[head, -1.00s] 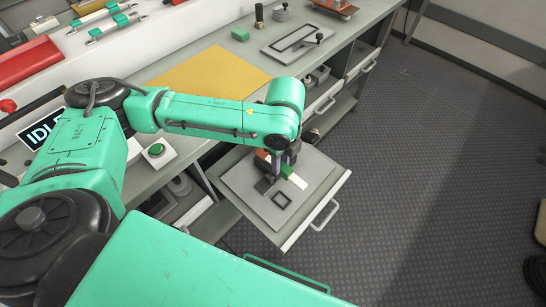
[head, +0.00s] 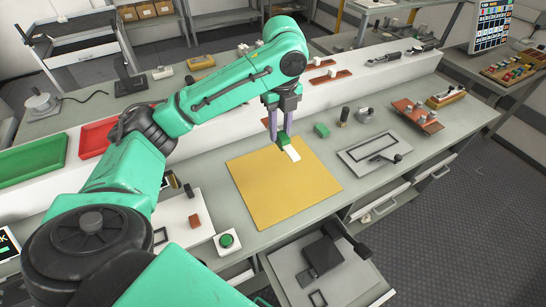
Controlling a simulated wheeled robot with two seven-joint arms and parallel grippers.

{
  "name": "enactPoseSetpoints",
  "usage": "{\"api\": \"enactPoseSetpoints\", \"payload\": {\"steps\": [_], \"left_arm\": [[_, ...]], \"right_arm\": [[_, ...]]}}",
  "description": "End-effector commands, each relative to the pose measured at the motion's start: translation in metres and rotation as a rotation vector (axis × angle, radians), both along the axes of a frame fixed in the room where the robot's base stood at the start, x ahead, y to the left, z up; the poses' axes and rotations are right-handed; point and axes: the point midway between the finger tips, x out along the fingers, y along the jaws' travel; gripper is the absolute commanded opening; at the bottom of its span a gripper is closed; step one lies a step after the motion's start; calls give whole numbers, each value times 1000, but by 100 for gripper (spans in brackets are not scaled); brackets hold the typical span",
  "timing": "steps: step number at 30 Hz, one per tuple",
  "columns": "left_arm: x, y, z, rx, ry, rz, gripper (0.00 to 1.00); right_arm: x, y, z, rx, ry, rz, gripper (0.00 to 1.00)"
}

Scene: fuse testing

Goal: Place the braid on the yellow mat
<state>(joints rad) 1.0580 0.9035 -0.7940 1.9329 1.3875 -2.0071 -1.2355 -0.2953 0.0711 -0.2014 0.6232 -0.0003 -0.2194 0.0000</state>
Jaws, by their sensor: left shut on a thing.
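My left gripper (head: 281,132) points down over the far part of the yellow mat (head: 275,198). It is shut on a small green piece with a white end, which I take to be the braid (head: 292,154). The fingers hide part of the green body. The piece shows against the mat near its far edge; I cannot tell whether it touches the mat or hangs just above it. The rest of the mat is bare. My right gripper is not in view.
A green block (head: 321,130) stands right of the mat. A grey framed plate (head: 375,151) lies further right. A green button box (head: 227,241) stands at the near left. An open drawer (head: 344,284) is below the bench front. A red tray (head: 97,138) sits at left.

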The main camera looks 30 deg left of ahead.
Motion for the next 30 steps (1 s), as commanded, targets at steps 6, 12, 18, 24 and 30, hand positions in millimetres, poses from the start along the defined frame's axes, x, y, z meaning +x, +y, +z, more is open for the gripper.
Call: {"api": "enactPoseSetpoints", "payload": {"steps": [6, 12, 18, 24, 30], "left_arm": [[-2, 1, -49, 1, 10, -2, 0], [-3, 1, -114, 2, 7, -2, 0], [-1, 0, -156, 1, 1, -1, 0], [-2, 0, -193, 1, 2, -1, 0], [-1, 0, -199, 0, -1, -2, 0]], "right_arm": [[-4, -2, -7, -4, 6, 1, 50], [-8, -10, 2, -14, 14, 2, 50], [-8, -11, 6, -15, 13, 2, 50], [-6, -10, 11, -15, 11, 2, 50], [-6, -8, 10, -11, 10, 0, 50]]}}
